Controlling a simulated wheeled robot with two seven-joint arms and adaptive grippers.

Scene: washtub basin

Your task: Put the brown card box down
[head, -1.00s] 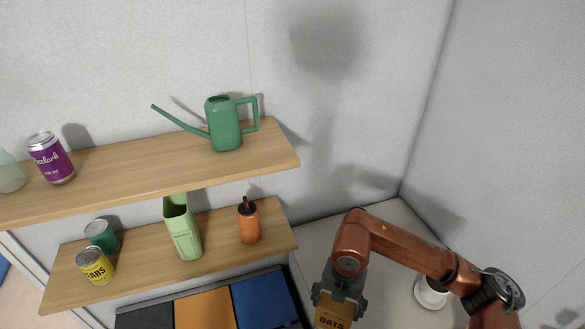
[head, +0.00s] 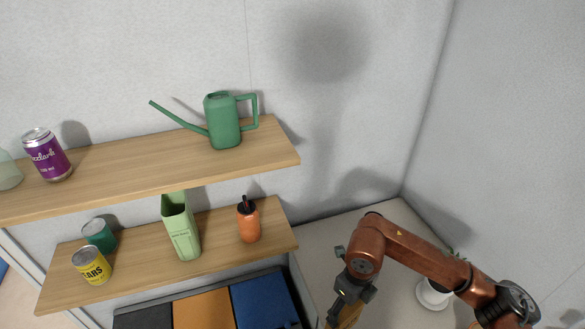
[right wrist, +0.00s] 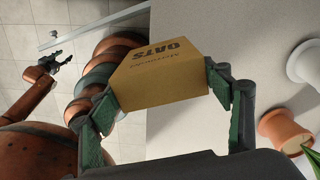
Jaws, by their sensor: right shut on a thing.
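The brown card box (right wrist: 165,75), printed OATS, is between the fingers of my right gripper (right wrist: 165,98) in the right wrist view. The gripper is shut on it. In the head view the box (head: 350,316) shows only partly at the bottom edge, beside my right gripper (head: 338,312). In the right wrist view the box overlaps the edge of a pale surface (right wrist: 215,125); I cannot tell whether it touches it. My left gripper (right wrist: 60,63) shows small at the left of that view, away from the box; its opening is unclear.
A pale counter (head: 330,238) lies in the corner, with a white plant pot (head: 432,293) on it. A terracotta pot (right wrist: 283,132) shows in the wrist view.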

